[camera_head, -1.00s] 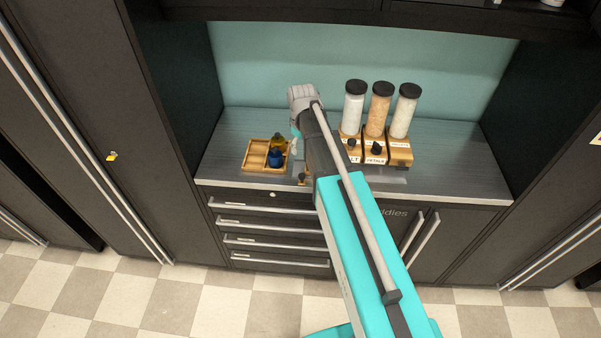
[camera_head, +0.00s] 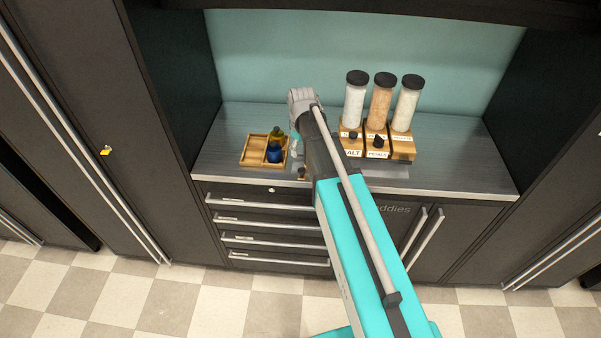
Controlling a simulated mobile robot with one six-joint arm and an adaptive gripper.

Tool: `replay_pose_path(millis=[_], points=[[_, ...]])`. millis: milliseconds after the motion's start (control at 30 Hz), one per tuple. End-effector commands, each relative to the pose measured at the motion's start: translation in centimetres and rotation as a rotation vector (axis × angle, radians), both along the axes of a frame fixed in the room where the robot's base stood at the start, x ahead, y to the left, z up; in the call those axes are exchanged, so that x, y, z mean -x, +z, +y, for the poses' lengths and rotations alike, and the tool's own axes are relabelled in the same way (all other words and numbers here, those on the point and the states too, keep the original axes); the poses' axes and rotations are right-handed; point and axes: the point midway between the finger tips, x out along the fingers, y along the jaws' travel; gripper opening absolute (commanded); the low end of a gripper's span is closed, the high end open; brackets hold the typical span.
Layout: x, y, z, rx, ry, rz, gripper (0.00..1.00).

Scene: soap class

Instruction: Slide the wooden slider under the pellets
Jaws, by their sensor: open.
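Three clear jars with black lids stand in wooden dispenser blocks at the right of the counter. The left jar (camera_head: 355,107) holds white stuff, the middle jar (camera_head: 380,104) peach stuff, the right jar (camera_head: 405,110) off-white stuff. The left block's label (camera_head: 352,153) reads SALT; the other labels are too small to read surely, so I cannot tell which holds pellets. Dark knobs show on the left block (camera_head: 350,135) and the middle block (camera_head: 377,143). No knob shows on the right block (camera_head: 402,148), and no slider is clearly visible.
A divided wooden tray (camera_head: 254,151) with small green and blue bottles (camera_head: 274,152) sits left of my arm. A grey flat piece (camera_head: 389,170) lies before the blocks. The counter (camera_head: 455,165) is clear at the right. Dark cabinets close both sides; a shelf overhangs above.

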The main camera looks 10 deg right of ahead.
Motion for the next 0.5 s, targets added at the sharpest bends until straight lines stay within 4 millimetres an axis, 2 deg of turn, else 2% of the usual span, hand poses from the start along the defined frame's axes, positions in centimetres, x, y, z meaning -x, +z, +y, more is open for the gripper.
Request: replay_pose_path(millis=[33, 500], points=[[0.0, -0.8, 0.0, 0.000, 0.000, 0.000, 0.73], [0.0, -4.4, 0.1, 0.000, 0.001, 0.000, 0.73]])
